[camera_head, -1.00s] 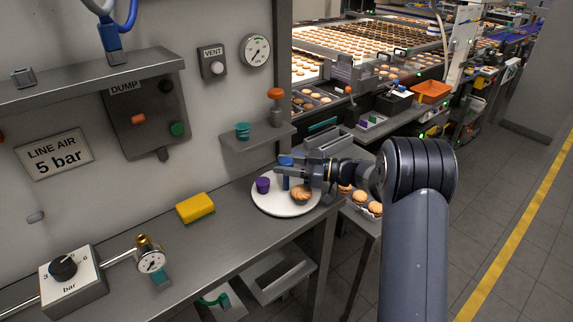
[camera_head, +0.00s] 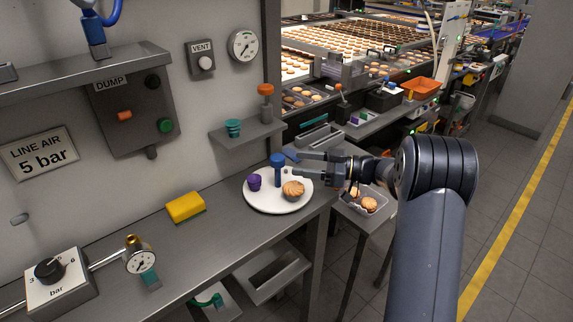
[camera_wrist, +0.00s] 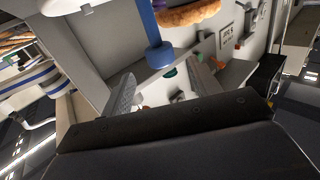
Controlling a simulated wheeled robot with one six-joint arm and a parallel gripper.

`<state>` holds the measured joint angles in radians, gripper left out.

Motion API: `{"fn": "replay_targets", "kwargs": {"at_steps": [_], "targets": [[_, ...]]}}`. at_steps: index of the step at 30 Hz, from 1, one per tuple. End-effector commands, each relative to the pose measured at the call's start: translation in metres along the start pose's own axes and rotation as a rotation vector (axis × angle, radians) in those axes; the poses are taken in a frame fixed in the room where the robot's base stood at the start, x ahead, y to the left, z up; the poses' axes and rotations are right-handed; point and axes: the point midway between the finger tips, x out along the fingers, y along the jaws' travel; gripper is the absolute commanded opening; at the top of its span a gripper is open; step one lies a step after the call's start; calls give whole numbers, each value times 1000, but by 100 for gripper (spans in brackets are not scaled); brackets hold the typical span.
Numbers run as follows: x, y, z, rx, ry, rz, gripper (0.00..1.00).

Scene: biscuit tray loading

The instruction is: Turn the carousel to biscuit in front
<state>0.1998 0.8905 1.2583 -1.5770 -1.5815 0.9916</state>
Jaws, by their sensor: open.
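The carousel is a white round plate (camera_head: 268,204) on the steel bench, with a blue knobbed post (camera_head: 278,168) standing up from it. A golden biscuit (camera_head: 293,190) lies on its right front part, and a small purple piece (camera_head: 254,182) sits at its left. My gripper (camera_head: 297,164) is open and empty, at the plate's right edge and pointing left toward the post. In the wrist view, the post (camera_wrist: 152,35) and the biscuit (camera_wrist: 190,13) show beyond the spread fingers (camera_wrist: 163,88). The post looks just ahead of the fingertips, not between them.
A yellow sponge (camera_head: 185,207) lies on the bench left of the plate. A small wall shelf (camera_head: 246,133) with a teal cup and an orange-topped item is behind. A clear tray (camera_head: 361,205) of biscuits stands at the right, below my arm.

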Motion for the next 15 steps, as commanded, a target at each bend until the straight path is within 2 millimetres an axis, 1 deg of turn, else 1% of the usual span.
{"fn": "replay_targets", "kwargs": {"at_steps": [1, 3, 6, 9, 15], "targets": [[-10, 1, 2, -1, 0, 4, 59], [-20, 0, 1, -1, 0, 2, 59], [-29, 0, 1, 0, 0, 2, 59], [-33, 0, 0, 1, 0, 0, 59], [-34, 0, 0, 1, 0, -1, 59]]}}
